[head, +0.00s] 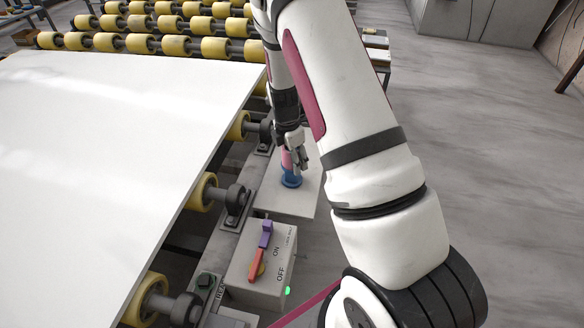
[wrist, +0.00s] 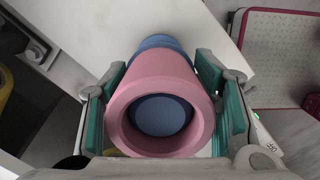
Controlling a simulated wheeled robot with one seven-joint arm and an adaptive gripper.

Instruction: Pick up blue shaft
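A blue shaft shows in the wrist view as a round end (wrist: 160,115) inside a hollow pink cylinder (wrist: 150,72). Blue also shows at the far end of the pink cylinder. In the head view a blue base (head: 291,180) sits on a pale box top, with a bit of pink (head: 286,159) above it. My gripper (head: 292,164) points down over it in the head view. In the wrist view its teal-padded fingers (wrist: 162,75) lie on both sides of the pink cylinder, very close to it. I cannot tell whether they press on it.
A switch box (head: 262,262) with a purple and red lever and a green light stands in front. A white slab (head: 110,130) lies on yellow rollers (head: 201,192) at left. My arm hides part of the area at right; bare floor (head: 490,150) shows beyond.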

